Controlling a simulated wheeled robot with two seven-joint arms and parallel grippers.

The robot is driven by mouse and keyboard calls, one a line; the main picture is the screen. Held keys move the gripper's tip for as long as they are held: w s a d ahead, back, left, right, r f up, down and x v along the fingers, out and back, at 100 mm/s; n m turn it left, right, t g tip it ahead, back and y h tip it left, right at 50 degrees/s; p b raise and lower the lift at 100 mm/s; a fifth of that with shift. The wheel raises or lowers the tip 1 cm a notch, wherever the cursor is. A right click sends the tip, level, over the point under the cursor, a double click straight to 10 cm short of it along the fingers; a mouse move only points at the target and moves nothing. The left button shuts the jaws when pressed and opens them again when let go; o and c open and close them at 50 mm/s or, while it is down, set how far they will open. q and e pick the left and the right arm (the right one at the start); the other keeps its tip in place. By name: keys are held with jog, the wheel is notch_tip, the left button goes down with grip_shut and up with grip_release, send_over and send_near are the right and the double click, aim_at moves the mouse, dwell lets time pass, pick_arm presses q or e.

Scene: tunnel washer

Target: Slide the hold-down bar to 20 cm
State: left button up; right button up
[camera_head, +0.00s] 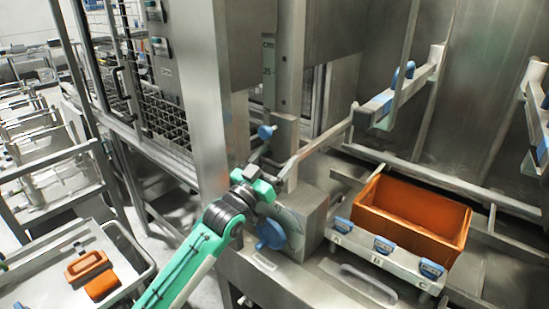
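A vertical scale (269,70) marked "cm" and "25" stands on a post at the centre of the head view. A blue knob (266,132) sits at the lower end of the scale. A grey bar (322,143), which looks like the hold-down bar, runs from the post up to the right. My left gripper (262,158) is at the post, just below the blue knob and close to the bar's left end. Its fingers are small and dark, and I cannot tell whether they touch or grip anything. My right gripper is out of view.
An orange bin (412,218) stands on the machine's right side, behind blue clips (383,246) marked A, B, C. A grey housing with a blue handwheel (270,233) is beside my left wrist. A mesh guard (160,110) and a cart with orange items (88,265) are at left.

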pick_arm(q)
jog(key=shift+o, duration=0.4)
jog(key=shift+d, duration=0.15)
jog(key=shift+s, duration=0.1)
jog(key=b+v, duration=0.4)
jog(key=v, duration=0.9)
jog(key=shift+s+a+f+b, duration=0.2)
jog(key=shift+a+b, duration=0.05)
jog(key=shift+b, duration=0.15)
